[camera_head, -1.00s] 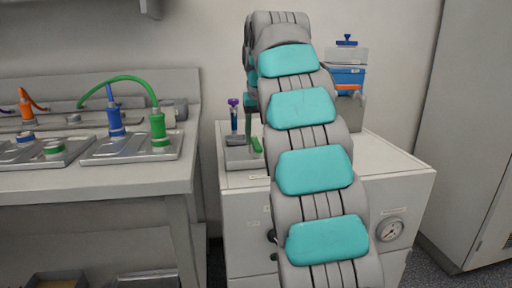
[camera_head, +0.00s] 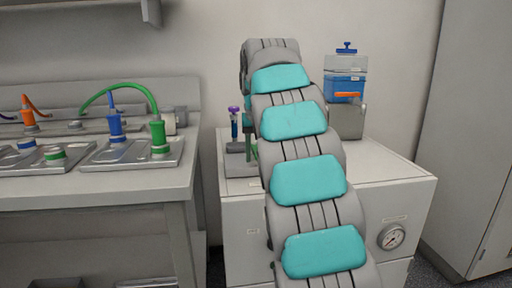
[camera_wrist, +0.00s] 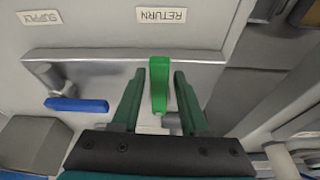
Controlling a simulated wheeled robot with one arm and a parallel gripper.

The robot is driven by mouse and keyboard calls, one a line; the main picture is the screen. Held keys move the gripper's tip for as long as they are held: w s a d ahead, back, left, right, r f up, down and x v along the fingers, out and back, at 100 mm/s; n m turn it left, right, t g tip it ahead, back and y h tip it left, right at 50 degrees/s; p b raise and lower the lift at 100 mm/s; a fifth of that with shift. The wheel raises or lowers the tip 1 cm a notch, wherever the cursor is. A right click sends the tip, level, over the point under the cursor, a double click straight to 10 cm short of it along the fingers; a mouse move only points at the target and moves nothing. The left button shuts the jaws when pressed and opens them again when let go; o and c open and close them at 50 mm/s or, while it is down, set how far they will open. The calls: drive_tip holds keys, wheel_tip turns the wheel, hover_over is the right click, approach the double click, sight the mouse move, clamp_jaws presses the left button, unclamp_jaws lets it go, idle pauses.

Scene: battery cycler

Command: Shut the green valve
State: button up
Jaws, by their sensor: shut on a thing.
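The green valve handle (camera_wrist: 158,88) is in the wrist view, below the label RETURN (camera_wrist: 162,15). It points roughly along my fingers. My gripper (camera_wrist: 160,76) has one dark green finger on each side of the handle and is shut on it. In the head view my grey and teal arm covers most of the gripper and the valve. Only a narrow green strip shows beside the arm's left edge, and I cannot tell which part it is.
A blue valve handle (camera_wrist: 77,104) sits left of the green one, near the label SUPPLY (camera_wrist: 40,17). The bench (camera_head: 95,190) at left holds trays with green and blue connectors.

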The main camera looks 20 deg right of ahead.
drive_tip(key=shift+w+a+m, duration=0.2)
drive_tip(key=shift+a+m, duration=0.15)
drive_tip(key=shift+m, duration=0.35)
drive_tip(key=shift+o, duration=0.5)
drive_tip(key=shift+w+a+m, duration=0.1)
drive_tip(key=shift+a+m, duration=0.1)
drive_tip(key=shift+m, duration=0.2)
drive_tip(key=o, duration=0.6)
drive_tip(key=m, duration=0.1)
drive_tip(key=w+a+m+h, duration=0.1)
drive_tip(key=m, duration=0.1)
drive_tip(key=shift+a+g, duration=0.3)
drive_tip(key=shift+g, duration=0.1)
drive_tip(key=shift+s+a, duration=0.1)
drive_tip(key=shift+c, duration=1.1)
drive_tip(key=o, duration=0.3)
drive_tip(key=shift+r, duration=0.1)
drive_tip(key=c, duration=0.3)
drive_tip(key=shift+o, duration=1.1)
drive_tip(key=shift+d, duration=0.2)
drive_tip(key=shift+c, duration=1.3)
drive_tip(key=o, duration=0.3)
drive_tip(key=shift+r, duration=0.1)
drive_tip(key=shift+c, duration=1.4)
drive_tip(key=shift+o, duration=1.1)
drive_tip(key=shift+d, duration=0.1)
drive_tip(key=shift+c, duration=1.2)
